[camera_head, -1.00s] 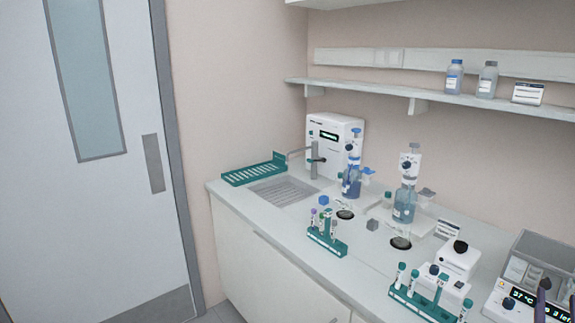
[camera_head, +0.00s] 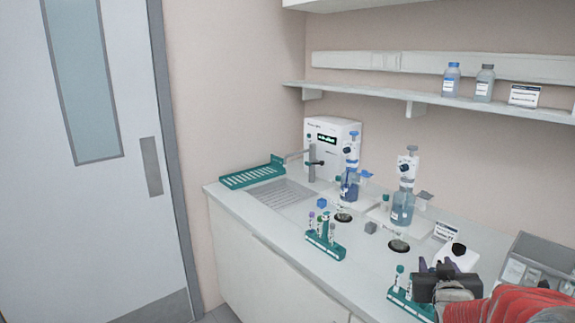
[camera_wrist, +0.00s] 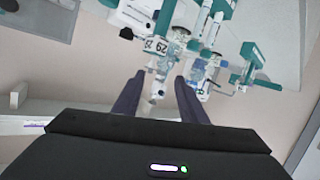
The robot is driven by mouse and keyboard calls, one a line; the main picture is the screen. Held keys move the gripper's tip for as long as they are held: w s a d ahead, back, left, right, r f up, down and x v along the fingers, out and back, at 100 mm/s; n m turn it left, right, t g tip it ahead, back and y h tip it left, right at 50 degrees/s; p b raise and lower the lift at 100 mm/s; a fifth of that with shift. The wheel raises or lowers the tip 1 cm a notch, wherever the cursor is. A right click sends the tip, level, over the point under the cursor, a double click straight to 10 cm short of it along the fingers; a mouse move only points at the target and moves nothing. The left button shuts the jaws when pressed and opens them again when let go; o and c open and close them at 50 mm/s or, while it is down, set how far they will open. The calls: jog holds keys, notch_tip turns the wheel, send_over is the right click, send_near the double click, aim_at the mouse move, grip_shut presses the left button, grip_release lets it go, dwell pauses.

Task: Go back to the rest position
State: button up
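My gripper (camera_head: 437,268) shows at the lower right of the head view, at the end of my red arm, over the front right part of the counter. It blocks part of the near tube rack and the white device behind. In the wrist view my gripper (camera_wrist: 157,82) has its two dark fingers apart. Nothing appears held between them; the bottles and dispensers seen past the fingers look to be farther away.
A green tube rack (camera_head: 324,243) stands at the counter front. The near rack (camera_head: 405,302) is partly hidden by my gripper. Two bottle-top dispensers (camera_head: 349,182) (camera_head: 403,203) stand behind. The sink (camera_head: 283,192) is at the left. A shelf (camera_head: 375,94) with bottles runs above.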

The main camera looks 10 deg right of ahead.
jog(key=s+a+n+g+y, duration=0.2)
jog(key=s+a+y, duration=0.15)
jog(key=a, duration=0.95)
jog(key=s+a+n+g+y, duration=0.1)
jog(key=s+a+g+y, duration=0.2)
jog(key=a, duration=1)
jog(key=s+a+n+g+y, duration=0.1)
jog(key=s+a, duration=0.6)
jog(key=s, duration=0.2)
jog(key=shift+s+a+f+n+g, duration=0.15)
jog(key=shift+a+f+n+g, duration=0.1)
jog(key=shift+f+n+g, duration=0.05)
jog(key=shift+y, duration=0.25)
jog(key=shift+c, duration=0.9)
jog(key=shift+d, duration=0.1)
